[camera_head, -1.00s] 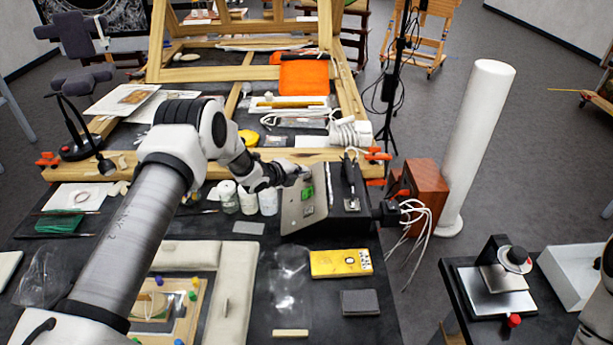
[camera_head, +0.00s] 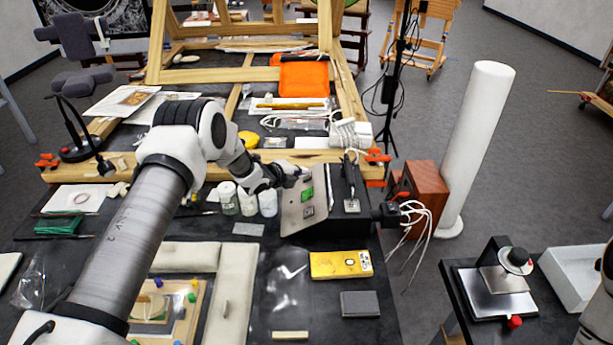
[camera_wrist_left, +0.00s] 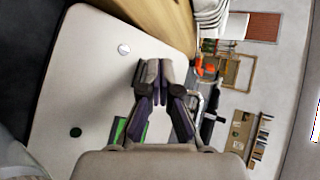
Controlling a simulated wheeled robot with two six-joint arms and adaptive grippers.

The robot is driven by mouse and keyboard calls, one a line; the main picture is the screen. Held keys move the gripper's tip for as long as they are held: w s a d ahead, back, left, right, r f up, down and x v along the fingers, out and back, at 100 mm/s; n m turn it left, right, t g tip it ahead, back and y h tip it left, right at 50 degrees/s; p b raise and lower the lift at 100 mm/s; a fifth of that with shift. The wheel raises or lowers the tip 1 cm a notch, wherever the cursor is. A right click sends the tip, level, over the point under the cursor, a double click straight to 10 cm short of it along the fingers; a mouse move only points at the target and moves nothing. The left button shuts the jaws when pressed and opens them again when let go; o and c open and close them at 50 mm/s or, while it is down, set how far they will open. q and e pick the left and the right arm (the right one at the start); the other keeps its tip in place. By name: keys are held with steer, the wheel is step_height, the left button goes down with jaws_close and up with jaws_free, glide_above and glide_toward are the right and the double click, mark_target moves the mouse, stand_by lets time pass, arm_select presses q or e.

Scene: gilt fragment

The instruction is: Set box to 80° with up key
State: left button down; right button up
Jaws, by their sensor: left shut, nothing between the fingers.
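The control box (camera_head: 347,222) stands on the dark workbench, with a pale slanted front panel (camera_head: 292,218). The panel carries a green display (camera_head: 307,194) and a small darker part below it; the reading is too small to tell. My left gripper (camera_head: 303,177) is shut and empty at the upper part of the panel, just above the display. In the left wrist view the shut fingers (camera_wrist_left: 154,75) lie over the pale panel (camera_wrist_left: 80,80), and the green display (camera_wrist_left: 118,131) is partly hidden behind them. I cannot tell whether the fingertips touch a key. My right gripper is out of view.
White jars (camera_head: 247,200) stand left of the box. A soldering-type tool stand (camera_head: 351,205) is on its right. A yellow box (camera_head: 341,264) and a grey block (camera_head: 360,303) lie in front. A wooden frame (camera_head: 260,160) runs behind.

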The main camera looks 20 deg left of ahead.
arm_select(q)
steer(key=shift+s+a+r, duration=0.15)
steer(key=shift+a+r, duration=0.1)
steer(key=shift+r, duration=0.25)
steer(key=shift+f, duration=0.1)
steer(key=shift+d+f+b, duration=0.2)
steer(key=shift+f+b, duration=0.1)
steer(key=shift+b, duration=0.15)
